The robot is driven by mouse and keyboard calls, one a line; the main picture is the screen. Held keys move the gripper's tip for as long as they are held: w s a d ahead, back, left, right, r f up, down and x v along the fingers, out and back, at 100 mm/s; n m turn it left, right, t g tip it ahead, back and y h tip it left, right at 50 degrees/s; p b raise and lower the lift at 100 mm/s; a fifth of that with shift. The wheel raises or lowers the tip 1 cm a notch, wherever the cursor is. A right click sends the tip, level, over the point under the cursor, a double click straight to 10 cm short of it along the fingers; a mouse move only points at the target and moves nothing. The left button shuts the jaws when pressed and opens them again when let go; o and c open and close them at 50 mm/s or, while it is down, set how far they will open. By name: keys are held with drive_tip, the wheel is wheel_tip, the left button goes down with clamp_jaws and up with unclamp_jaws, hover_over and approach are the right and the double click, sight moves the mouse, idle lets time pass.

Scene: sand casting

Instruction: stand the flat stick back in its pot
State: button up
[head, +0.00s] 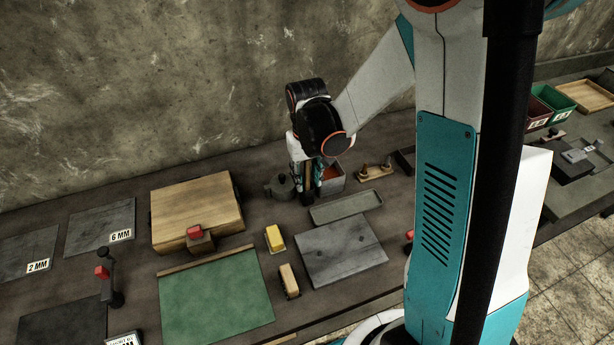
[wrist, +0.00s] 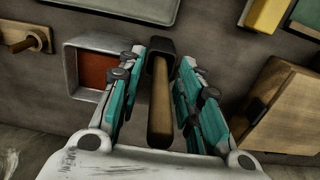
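My gripper (head: 308,190) is low over the back of the bench, pointing down. In the wrist view its teal fingers (wrist: 165,62) stand on both sides of a brown wooden stick-like piece (wrist: 160,105) with a dark block-like end (wrist: 160,50). Gaps show beside the brown part; whether the fingertips press on the dark end is unclear. I cannot tell whether this piece is the flat stick. A dark round pot-like vessel (head: 281,187) stands just left of my gripper in the head view. No other clear flat stick shows in a pot.
A grey box with a red-brown inside (head: 335,181) stands close to my gripper's right; a pegged wooden stand (head: 375,173) is beyond it. A grey tray (head: 345,207), grey plate (head: 342,252), yellow block (head: 274,238) and large wooden box (head: 192,205) lie in front and left.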

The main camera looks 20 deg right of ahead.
wheel_tip(320, 180, up, 12)
drive_tip(key=p, duration=0.3)
drive_tip(key=shift+s+f, duration=0.1)
drive_tip(key=s+r+t, duration=0.7)
drive_tip(key=s+r, duration=0.3)
drive_tip(key=s, duration=0.5)
drive_tip(key=shift+r, duration=0.4)
wheel_tip(320, 180, down, 6)
drive_tip(key=b, duration=0.5)
drive_tip(key=shift+r+b, duration=0.25)
drive_tip(key=shift+b, duration=0.05)
